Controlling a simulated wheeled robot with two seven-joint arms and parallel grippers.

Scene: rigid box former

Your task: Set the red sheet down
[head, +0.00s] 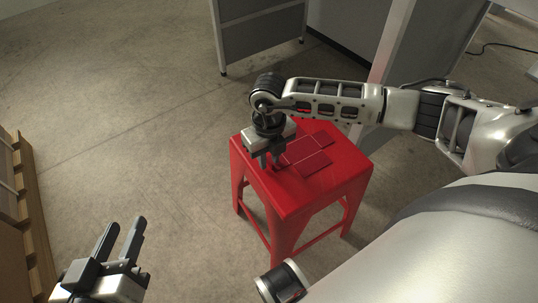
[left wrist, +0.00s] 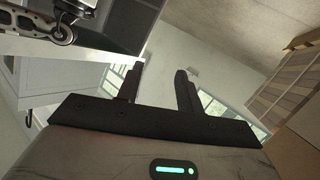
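The red sheet (head: 305,153) looks flat, with crease-like outlines, on top of the red stool (head: 335,170). Its colour nearly matches the stool, so its full edges are hard to make out. My right gripper (head: 271,162) points down over the left part of the stool top, beside the sheet's left edge. Its fingers look apart; whether they touch the sheet or the stool cannot be told. My left gripper (head: 122,238) is open and empty at the lower left, well away from the stool. Its parted fingers also show in the left wrist view (left wrist: 158,88).
A grey panel on legs (head: 262,35) stands behind the stool. A grey slanted post (head: 400,50) rises at the back right. A wooden structure (head: 30,215) is at the left edge. The concrete floor left of the stool is clear.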

